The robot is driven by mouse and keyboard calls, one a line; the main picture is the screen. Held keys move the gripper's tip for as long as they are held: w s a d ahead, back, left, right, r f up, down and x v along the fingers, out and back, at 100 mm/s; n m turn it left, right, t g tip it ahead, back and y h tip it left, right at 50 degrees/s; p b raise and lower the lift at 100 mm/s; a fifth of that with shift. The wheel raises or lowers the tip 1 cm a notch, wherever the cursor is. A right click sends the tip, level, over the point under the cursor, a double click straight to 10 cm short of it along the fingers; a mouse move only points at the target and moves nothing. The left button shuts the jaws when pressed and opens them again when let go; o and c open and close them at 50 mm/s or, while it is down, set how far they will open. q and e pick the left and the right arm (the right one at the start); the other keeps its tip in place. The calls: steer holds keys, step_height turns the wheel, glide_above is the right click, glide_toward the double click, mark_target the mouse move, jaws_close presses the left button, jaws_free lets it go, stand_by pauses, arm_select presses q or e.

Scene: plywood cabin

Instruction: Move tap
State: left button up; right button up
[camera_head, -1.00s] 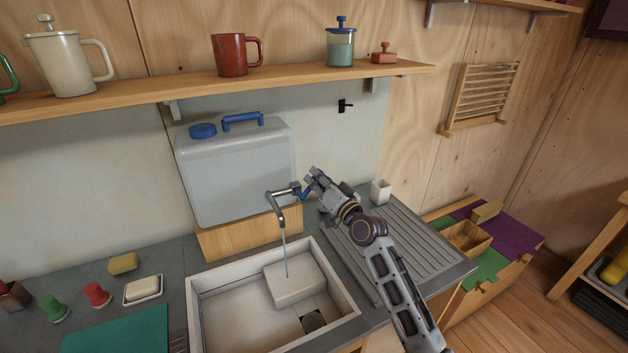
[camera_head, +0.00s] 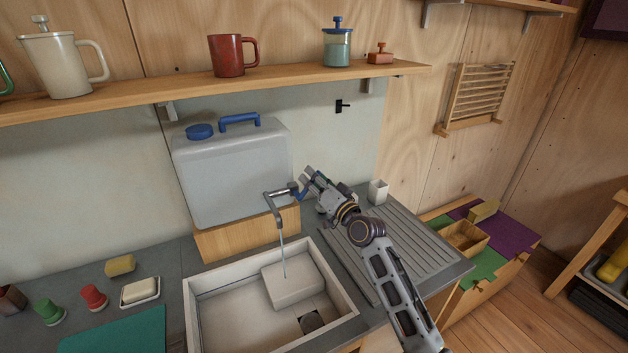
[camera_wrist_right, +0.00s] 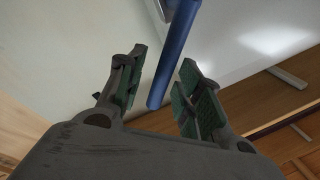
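The tap (camera_head: 272,197) is a grey metal spout at the foot of the water container, bent down over the sink (camera_head: 205,316). A thin stream runs from it onto a pale block (camera_head: 292,283) in the sink. Its blue lever (camera_head: 303,191) points to the right; in the right wrist view the lever (camera_wrist_right: 174,55) stands between my fingers, with gaps on both sides. My right gripper (camera_head: 306,179) is open at the lever; its green-padded fingers also show in the right wrist view (camera_wrist_right: 163,82). My left gripper is out of view.
A grey water container (camera_head: 235,170) stands on a wooden block (camera_head: 245,235) behind the sink. A white cup (camera_head: 378,191) stands by the ribbed drainer (camera_head: 425,245) on the right. A shelf (camera_head: 200,87) with mugs runs above. Soap (camera_head: 140,290) lies left of the sink.

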steer(key=v, duration=1.2)
stand_by(0.4)
steer(key=shift+f, duration=0.1)
